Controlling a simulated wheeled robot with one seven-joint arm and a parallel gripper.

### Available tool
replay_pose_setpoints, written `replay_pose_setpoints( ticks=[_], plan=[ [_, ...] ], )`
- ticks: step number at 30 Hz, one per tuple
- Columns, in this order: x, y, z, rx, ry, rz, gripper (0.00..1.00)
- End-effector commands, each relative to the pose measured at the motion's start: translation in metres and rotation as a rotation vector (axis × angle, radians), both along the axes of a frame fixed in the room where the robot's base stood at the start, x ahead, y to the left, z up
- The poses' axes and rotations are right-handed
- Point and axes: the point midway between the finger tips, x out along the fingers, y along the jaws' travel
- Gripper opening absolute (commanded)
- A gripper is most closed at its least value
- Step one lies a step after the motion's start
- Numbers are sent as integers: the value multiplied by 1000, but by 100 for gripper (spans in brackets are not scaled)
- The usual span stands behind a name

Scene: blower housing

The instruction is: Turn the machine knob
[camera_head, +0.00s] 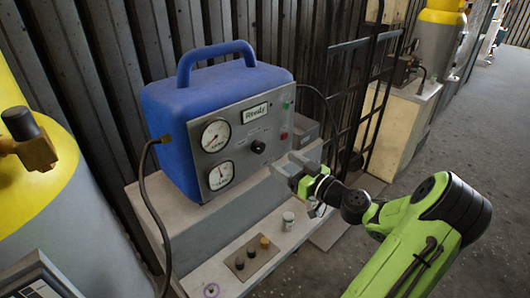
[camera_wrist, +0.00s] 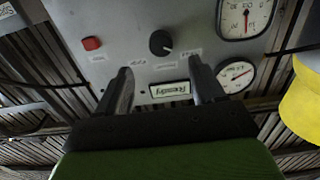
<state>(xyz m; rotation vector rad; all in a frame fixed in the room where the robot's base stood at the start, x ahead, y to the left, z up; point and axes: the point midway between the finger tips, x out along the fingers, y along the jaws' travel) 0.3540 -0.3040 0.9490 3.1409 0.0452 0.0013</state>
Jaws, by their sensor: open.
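The machine is a blue case (camera_head: 215,95) with a grey front panel (camera_head: 232,135). Its round black knob (camera_head: 258,146) sits on the panel, below a label plate and to the right of two gauges. The knob also shows in the wrist view (camera_wrist: 160,42), where the panel appears upside down. My gripper (camera_head: 284,171) is in front of the panel, to the right of and lower than the knob in the head view. In the wrist view its two dark fingers (camera_wrist: 159,70) are apart with nothing between them. The knob appears just beyond their tips, apart from them.
A yellow cylinder (camera_head: 40,190) stands at left. A dark rack (camera_head: 355,90) stands at right; floor is open beyond.

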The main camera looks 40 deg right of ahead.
Motion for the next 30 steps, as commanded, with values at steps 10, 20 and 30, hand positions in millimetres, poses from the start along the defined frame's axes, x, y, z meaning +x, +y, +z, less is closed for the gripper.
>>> replay_pose_setpoints(
  ticks=[10,20,30],
  plan=[
    [77,3,0,0,0,2,68],
    [88,3,0,2,1,0,68],
    [88,3,0,1,1,0,22]
  ],
)
